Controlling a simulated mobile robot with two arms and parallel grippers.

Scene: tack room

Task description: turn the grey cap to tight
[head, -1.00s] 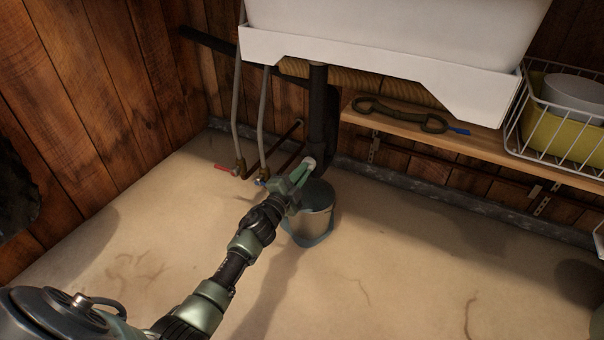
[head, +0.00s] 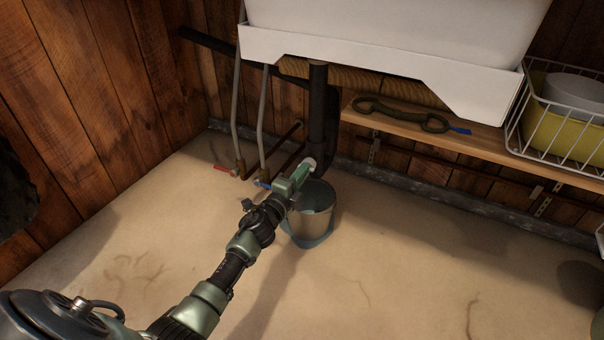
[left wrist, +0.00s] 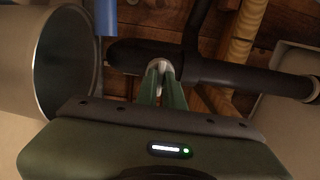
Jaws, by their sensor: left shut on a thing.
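The grey cap (head: 310,162) is a small pale knob at the lower end of the dark drain pipe (head: 318,105) under the white sink. In the left wrist view the cap (left wrist: 160,64) shows between my green fingertips, against the dark pipe fitting. My left gripper (head: 306,169) is shut on it, reaching in from the front left. The fingers hide part of the cap, and no tightness mark is readable. My right gripper is not in view.
A metal bucket (head: 318,218) stands on the floor just below my gripper. Red (head: 222,168) and blue (head: 262,183) valve handles are close by on the left. A shelf (head: 470,142) with a wire basket (head: 568,120) is at right. The front floor is mostly clear.

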